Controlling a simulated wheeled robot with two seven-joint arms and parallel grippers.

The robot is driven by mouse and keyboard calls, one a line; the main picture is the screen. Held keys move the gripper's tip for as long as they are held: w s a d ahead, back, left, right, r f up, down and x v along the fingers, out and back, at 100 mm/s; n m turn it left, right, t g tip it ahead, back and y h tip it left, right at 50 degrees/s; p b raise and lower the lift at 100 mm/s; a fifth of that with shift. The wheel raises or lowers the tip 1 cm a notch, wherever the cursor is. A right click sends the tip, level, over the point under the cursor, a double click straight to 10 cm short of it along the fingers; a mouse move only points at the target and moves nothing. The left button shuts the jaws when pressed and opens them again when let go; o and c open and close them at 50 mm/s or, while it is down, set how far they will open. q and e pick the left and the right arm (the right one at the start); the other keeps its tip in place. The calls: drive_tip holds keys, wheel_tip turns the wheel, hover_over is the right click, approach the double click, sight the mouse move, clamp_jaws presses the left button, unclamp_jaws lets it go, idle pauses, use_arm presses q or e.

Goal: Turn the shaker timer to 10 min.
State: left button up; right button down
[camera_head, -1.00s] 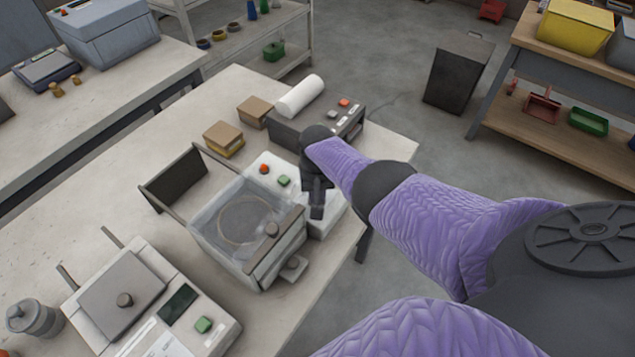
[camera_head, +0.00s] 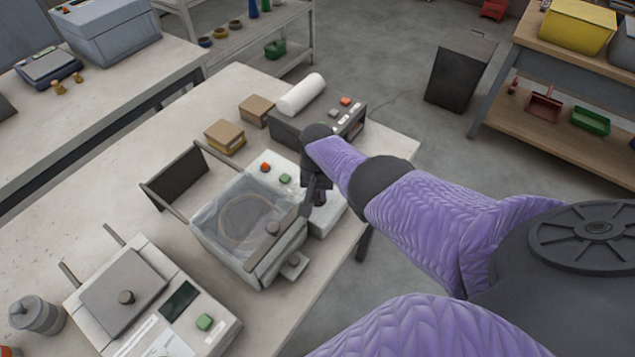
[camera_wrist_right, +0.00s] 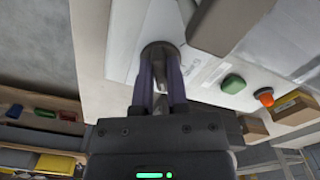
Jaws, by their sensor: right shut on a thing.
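The shaker is the machine with a clear-walled tray (camera_head: 205,232) and a pale control panel (camera_head: 328,222) on its right side. The panel carries a red-orange button (camera_head: 265,167) and a green button (camera_head: 285,179); the wrist view also shows the green button (camera_wrist_right: 233,84) and the red-orange one (camera_wrist_right: 264,97). My right gripper (camera_head: 316,200) is over the panel, pointing down. In the right wrist view its fingers are shut on a round dark timer knob (camera_wrist_right: 158,50). The dial marks and the set time cannot be read. My left gripper is not in view.
A dark control box (camera_head: 290,130) and a white roll (camera_head: 301,94) stand behind the panel. The tray's bar handle (camera_head: 273,228) is close to the left of my gripper. A lidded machine (camera_head: 124,290) stands at the front left. Floor lies right of the table.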

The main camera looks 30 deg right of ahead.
sight(318, 194)
drive_tip(key=c, duration=0.6)
unclamp_jaws()
drive_tip(key=shift+c, duration=0.2)
wheel_tip(318, 194, up, 10)
drive_tip(key=p, duration=0.8)
